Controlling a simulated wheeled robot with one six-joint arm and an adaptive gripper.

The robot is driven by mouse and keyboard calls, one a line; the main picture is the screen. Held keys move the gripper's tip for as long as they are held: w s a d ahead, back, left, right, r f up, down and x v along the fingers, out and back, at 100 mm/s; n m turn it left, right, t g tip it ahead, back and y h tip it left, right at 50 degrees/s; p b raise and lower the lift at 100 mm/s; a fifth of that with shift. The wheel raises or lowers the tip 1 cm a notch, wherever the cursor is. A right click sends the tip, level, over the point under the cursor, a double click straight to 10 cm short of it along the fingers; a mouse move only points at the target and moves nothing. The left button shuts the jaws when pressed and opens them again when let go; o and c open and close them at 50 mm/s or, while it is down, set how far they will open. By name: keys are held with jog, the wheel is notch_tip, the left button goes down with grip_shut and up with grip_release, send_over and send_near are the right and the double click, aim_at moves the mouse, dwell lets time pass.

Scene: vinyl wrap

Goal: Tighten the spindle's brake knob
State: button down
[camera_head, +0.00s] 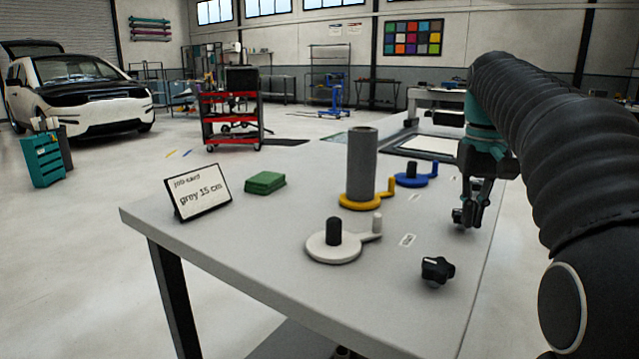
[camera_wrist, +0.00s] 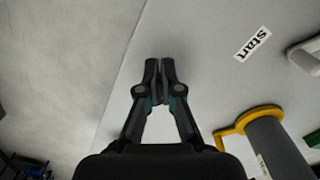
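A black lobed knob (camera_head: 437,270) sits at the table's near right part. I take it for the brake knob; its tightness cannot be told. My gripper (camera_head: 466,216) hangs above the table's right side, behind the knob and apart from it. In the wrist view my gripper's fingers (camera_wrist: 160,66) are together with nothing visible between them. A grey roll (camera_head: 361,162) stands upright on a yellow base (camera_head: 352,202); both also show in the wrist view, the roll (camera_wrist: 277,150) and the base (camera_wrist: 262,111). The knob does not show in the wrist view.
A white base (camera_head: 320,250) with a black post and a blue base (camera_head: 425,181) with a black post stand nearby. A job card (camera_head: 202,192) reading "grey 15 cm" and green pads (camera_head: 265,182) are at left. Table space around the knob is mostly clear.

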jog(key=shift+s, duration=0.1)
jog(key=shift+s+a, duration=0.1)
jog(key=shift+s, duration=0.15)
notch_tip(320, 180, up, 6)
dwell(0.6)
jog(key=shift+s, duration=0.1)
